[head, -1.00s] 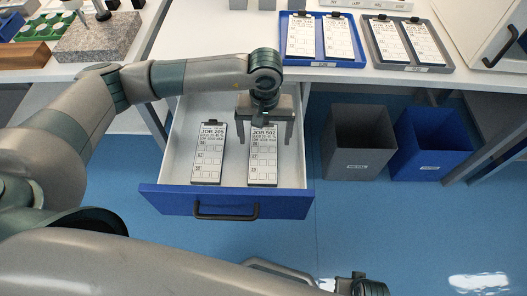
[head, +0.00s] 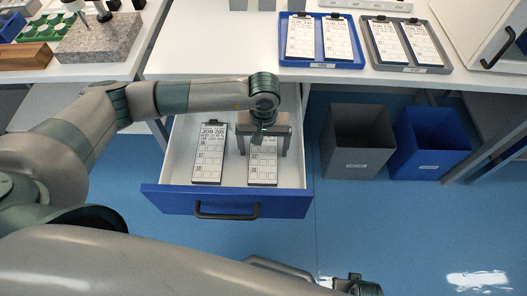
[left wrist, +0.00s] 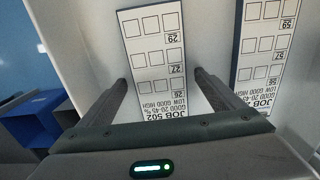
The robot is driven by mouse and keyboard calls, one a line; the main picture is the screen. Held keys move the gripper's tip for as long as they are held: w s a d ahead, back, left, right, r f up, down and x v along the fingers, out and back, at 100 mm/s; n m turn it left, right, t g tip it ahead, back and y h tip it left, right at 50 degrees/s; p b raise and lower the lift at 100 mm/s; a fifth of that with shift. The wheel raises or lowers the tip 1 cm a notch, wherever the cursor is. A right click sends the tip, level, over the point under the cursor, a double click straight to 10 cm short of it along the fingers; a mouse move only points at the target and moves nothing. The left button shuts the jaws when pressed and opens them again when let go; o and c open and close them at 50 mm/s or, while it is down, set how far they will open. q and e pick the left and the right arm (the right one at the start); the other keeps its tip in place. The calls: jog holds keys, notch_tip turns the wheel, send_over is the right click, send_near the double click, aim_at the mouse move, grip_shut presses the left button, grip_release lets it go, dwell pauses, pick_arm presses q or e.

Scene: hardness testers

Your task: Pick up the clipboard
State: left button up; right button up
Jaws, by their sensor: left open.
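Two clipboards lie side by side in the open drawer (head: 224,194) in the head view. The left one, the JOB 205 clipboard (head: 209,155), is clear of my arm. The right one, the JOB 502 clipboard (head: 262,172), is partly covered by my left gripper (head: 264,150). In the left wrist view my left gripper (left wrist: 160,88) is open, its fingers on either side of the JOB 502 clipboard (left wrist: 152,45). The fingers look apart from its edges. The JOB 205 clipboard (left wrist: 262,50) lies to the right there. My right gripper (head: 358,285) shows only partly at the bottom edge.
A blue tray (head: 322,63) and a grey tray (head: 412,68) with clipboards stand on the bench. A grey bin (head: 357,160) and a blue bin (head: 430,160) stand on the floor to the right.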

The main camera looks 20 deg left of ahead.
aim_at(263, 152)
pick_arm(q)
jog(key=c, duration=1.3)
jog(key=shift+r, duration=0.1)
